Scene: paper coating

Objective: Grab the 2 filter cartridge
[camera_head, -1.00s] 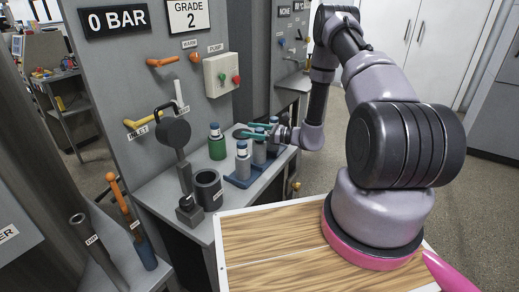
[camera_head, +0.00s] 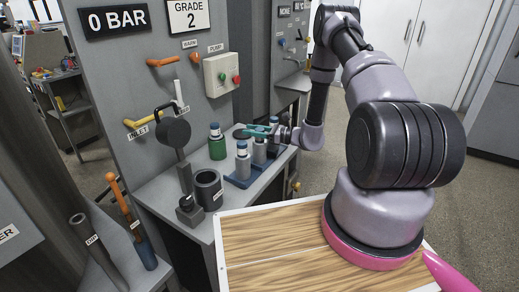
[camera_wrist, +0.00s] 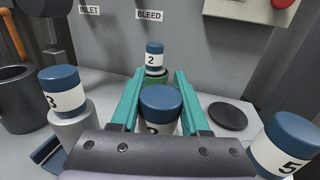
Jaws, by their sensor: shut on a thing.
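My gripper (camera_head: 260,131) has teal fingers, also in the wrist view (camera_wrist: 158,98), shut on the blue-capped middle filter cartridge (camera_wrist: 160,101). That cartridge's label is mostly hidden; only the top of a digit shows. It stands upright in the blue rack (camera_head: 236,182). Cartridge 3 (camera_wrist: 62,90) stands to its left in the wrist view, and cartridge 5 (camera_wrist: 287,143) to its right. Behind it is a separate item with a blue cap, a label reading 2 and a green lower part (camera_wrist: 154,57); it also shows in the head view (camera_head: 217,147). A sign reads GRADE 2 (camera_head: 190,16).
A dark open cup (camera_head: 208,188) and a black-headed lever device (camera_head: 174,135) stand left of the rack. A flat black disc (camera_wrist: 228,117) lies near the fingers. The grey panel (camera_head: 130,75) with orange and yellow handles rises behind.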

